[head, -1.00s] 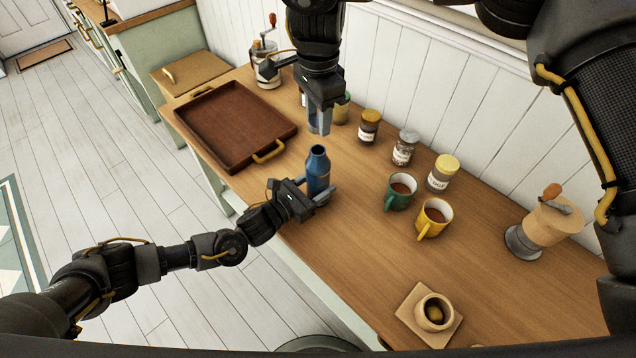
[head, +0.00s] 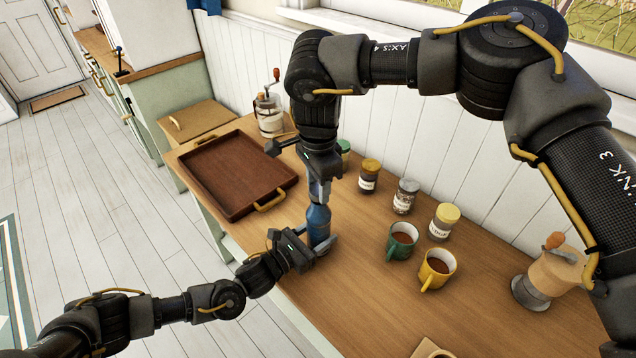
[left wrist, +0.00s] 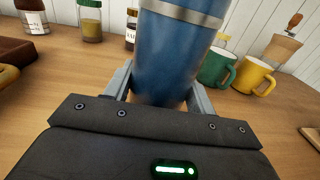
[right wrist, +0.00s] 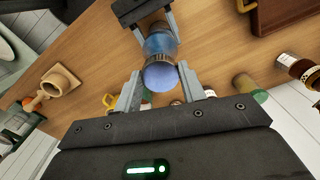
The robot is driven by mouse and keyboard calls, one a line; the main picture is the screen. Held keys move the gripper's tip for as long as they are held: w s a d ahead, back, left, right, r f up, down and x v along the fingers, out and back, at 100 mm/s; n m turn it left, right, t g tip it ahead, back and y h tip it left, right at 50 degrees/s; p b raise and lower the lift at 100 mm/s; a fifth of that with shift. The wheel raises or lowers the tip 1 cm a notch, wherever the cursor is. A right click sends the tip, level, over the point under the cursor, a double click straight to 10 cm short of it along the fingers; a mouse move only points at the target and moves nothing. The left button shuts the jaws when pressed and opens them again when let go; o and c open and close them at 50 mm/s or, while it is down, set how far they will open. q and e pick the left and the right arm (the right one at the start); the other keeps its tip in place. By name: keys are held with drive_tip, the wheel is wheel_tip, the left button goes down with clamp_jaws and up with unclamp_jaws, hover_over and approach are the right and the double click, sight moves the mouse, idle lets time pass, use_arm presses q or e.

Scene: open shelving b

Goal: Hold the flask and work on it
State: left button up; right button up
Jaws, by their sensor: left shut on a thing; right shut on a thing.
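The blue flask (head: 318,222) stands upright at the table's front edge. My left gripper (head: 322,246) is shut around its lower body from the front left. In the left wrist view the flask (left wrist: 168,55) fills the space between the fingers, with a pale band high on it. My right gripper (head: 320,190) points down over the flask and is shut on the blue cap (right wrist: 161,76) at its top. The cap lines up with the flask (right wrist: 160,42); I cannot tell whether it is seated. The right fingers partly hide the flask's neck.
A brown tray (head: 222,206) lies to the left. Several jars, one with a yellow lid (head: 444,222), stand along the wall. The table between flask and mugs is clear.

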drive_tip(key=shift+f, duration=0.15)
drive_tip(key=shift+f, duration=0.75)
drive_tip(key=shift+f, duration=0.55)
